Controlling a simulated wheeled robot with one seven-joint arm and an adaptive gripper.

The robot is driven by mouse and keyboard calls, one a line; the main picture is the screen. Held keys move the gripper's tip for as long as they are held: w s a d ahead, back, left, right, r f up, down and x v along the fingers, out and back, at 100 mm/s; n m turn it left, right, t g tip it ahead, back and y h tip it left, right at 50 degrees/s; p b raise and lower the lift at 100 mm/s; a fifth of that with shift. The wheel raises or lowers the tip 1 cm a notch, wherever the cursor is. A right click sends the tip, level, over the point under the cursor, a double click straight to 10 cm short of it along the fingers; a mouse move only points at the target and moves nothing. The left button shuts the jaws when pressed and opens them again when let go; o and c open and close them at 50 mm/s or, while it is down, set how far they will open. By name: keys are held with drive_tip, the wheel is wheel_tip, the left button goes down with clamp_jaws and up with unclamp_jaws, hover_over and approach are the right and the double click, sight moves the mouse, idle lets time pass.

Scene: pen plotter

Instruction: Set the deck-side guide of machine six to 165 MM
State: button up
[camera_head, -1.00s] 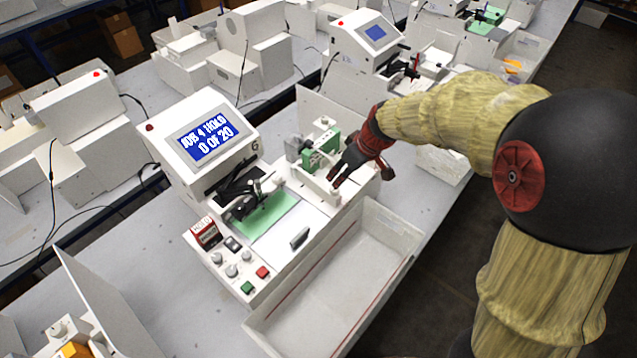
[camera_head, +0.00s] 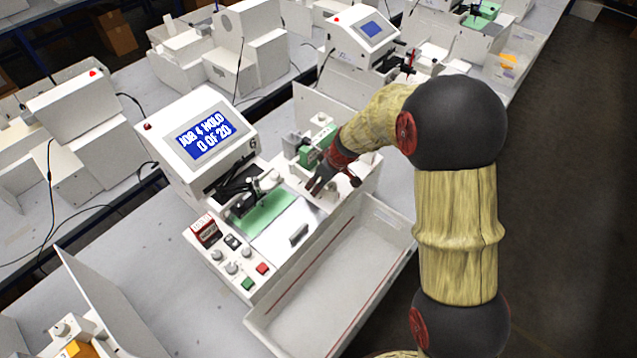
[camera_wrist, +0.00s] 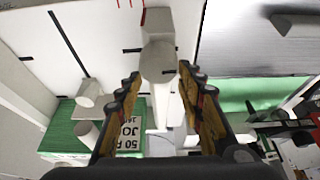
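Machine six (camera_head: 205,170) stands on the bench, its screen (camera_head: 205,137) reading "JOB 4 HOLD 0 OF 20". My gripper (camera_head: 318,186) is over its feed area, right of the deck with the green sheet (camera_head: 265,215). In the wrist view my gripper (camera_wrist: 158,75) is open, with a pale guide knob (camera_wrist: 158,62) between and just beyond its fingertips; contact cannot be told. This seems to be the deck-side guide. A second pale knob (camera_wrist: 88,90) with a dark line is to its left.
A green pack with a printed label (camera_wrist: 130,130) lies below the knobs in the wrist view. A white open tray (camera_head: 335,285) lies in front of the machine. Buttons and knobs (camera_head: 240,265) are on the front left panel. Other machines (camera_head: 365,40) stand behind.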

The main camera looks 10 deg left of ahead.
drive_tip(key=shift+a+f, duration=0.1)
drive_tip(key=shift+f, duration=0.1)
drive_tip(key=shift+c, duration=0.6)
clamp_jaws()
